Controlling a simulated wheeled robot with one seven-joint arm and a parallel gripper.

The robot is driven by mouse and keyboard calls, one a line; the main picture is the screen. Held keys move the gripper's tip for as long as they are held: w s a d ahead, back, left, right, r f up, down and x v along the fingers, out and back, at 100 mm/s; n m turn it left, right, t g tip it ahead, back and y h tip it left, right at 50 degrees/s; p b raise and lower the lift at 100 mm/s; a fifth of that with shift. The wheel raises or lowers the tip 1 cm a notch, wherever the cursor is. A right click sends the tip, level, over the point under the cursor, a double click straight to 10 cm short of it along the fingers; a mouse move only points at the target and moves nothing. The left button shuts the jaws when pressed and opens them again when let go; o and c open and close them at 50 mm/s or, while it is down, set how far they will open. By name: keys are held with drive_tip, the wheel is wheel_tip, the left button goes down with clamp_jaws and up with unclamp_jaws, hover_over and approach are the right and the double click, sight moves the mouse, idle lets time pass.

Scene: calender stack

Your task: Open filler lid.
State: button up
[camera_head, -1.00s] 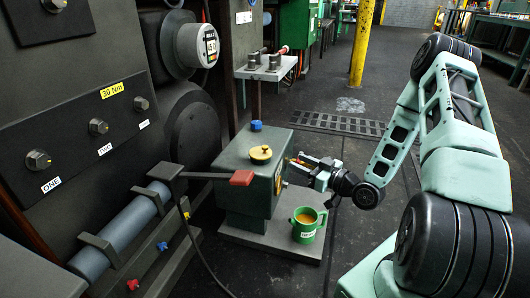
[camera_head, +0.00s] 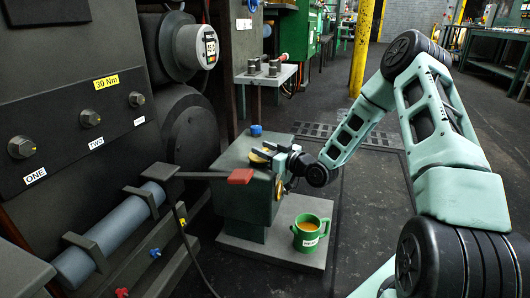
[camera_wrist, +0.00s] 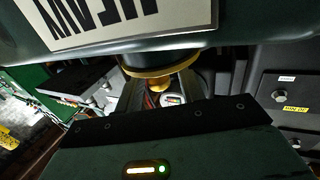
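The green filler tank (camera_head: 238,190) stands on a grey base plate. The round brass-yellow filler lid (camera_head: 258,156) lies on its top and looks seated, partly hidden by my gripper. My gripper (camera_head: 269,152) is right at the lid's right side, above the tank top. Its fingertips are hard to make out, so I cannot tell whether they are open, shut or touching the lid. In the wrist view, a round brass-coloured part (camera_wrist: 160,80), likely the lid, shows under a dark disc, close to the camera.
A red-handled lever (camera_head: 240,176) reaches across the tank's front. A blue knob (camera_head: 256,130) sits at the tank's back corner. A green mug (camera_head: 308,238) with brown liquid stands on the base plate's right. Dark machine panels fill the left; the floor at right is open.

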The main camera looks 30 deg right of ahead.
clamp_jaws()
drive_tip(key=shift+r+p, duration=0.15)
drive_tip(key=shift+p, duration=0.15)
